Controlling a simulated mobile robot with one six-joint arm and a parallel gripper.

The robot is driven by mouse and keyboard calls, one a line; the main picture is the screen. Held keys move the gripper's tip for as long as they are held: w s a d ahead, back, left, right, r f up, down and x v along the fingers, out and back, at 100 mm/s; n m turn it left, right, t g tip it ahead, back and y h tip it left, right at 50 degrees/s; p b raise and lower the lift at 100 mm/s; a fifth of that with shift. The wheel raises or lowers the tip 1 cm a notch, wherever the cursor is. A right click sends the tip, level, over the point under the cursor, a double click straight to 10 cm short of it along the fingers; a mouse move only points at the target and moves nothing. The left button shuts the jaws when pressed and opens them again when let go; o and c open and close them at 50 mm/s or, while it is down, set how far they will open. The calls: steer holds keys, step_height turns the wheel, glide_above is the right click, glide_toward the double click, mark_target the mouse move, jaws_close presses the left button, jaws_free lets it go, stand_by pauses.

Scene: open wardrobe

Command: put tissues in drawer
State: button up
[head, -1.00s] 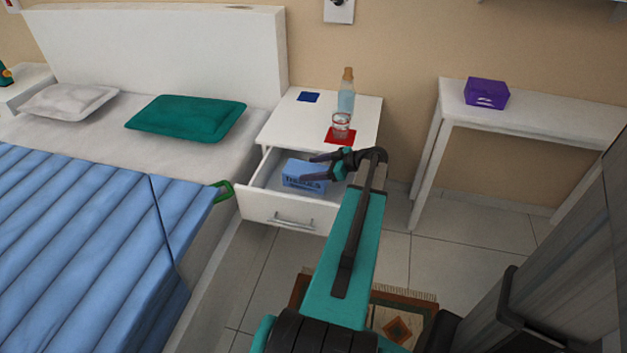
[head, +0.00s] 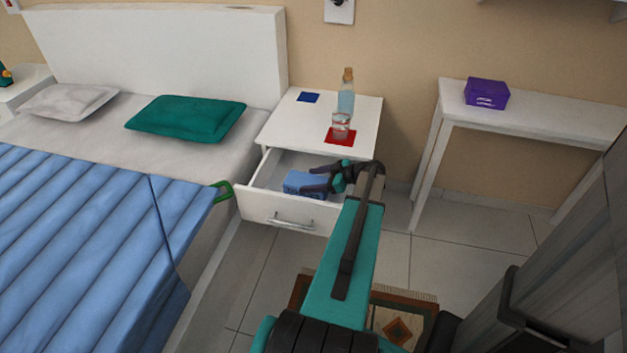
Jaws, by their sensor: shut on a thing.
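A blue tissue box (head: 297,182) is inside the open top drawer (head: 262,205) of the white nightstand (head: 285,125). My gripper (head: 316,178) reaches into the drawer from the right and is shut on the blue box. Its dark fingers cover part of the box's top and right side. I cannot tell whether the box touches the drawer floor.
On the nightstand stand a bottle (head: 346,95) and a glass (head: 341,126) on a red mat (head: 343,139), with a blue mat (head: 308,97) nearby. A purple box (head: 486,93) sits on a white side table (head: 545,118). The bed (head: 100,220) is at left.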

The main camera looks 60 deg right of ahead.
steer(key=shift+f, duration=0.15)
steer(key=o, duration=1.7)
steer(key=shift+r, duration=0.25)
steer(key=v, duration=1.2)
steer(key=shift+r+p, duration=0.1)
steer(key=shift+p, duration=0.2)
